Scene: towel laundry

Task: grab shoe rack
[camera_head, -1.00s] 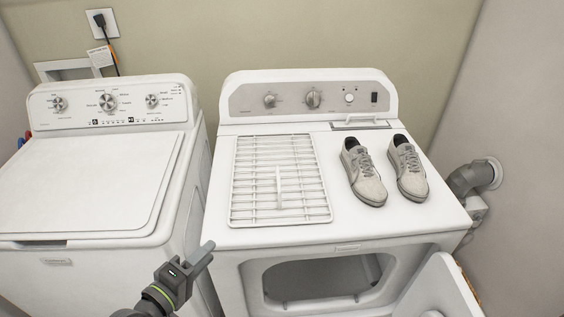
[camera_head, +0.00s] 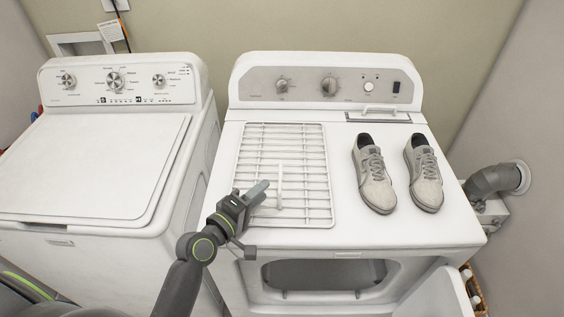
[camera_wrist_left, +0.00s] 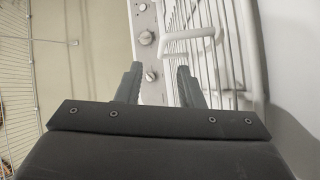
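The shoe rack (camera_head: 304,160) is a white wire grid lying flat on the left part of the dryer top. A small white upright handle (camera_head: 279,184) stands up from its middle. My left gripper (camera_head: 262,187) is over the rack's front-left part, just left of the handle and pointing at it. In the left wrist view, the fingers (camera_wrist_left: 159,72) are apart with nothing between them. The white handle (camera_wrist_left: 190,37) shows ahead of the fingertips and a little to the right, with the rack's wires (camera_wrist_left: 222,30) behind it. My right gripper is not in view.
A pair of grey shoes (camera_head: 374,178) stands on the dryer top (camera_head: 345,220) right of the rack. The dryer door (camera_head: 440,295) hangs open at the lower right. A closed washer (camera_head: 90,165) is on the left. A grey vent pipe (camera_head: 492,182) is by the right wall.

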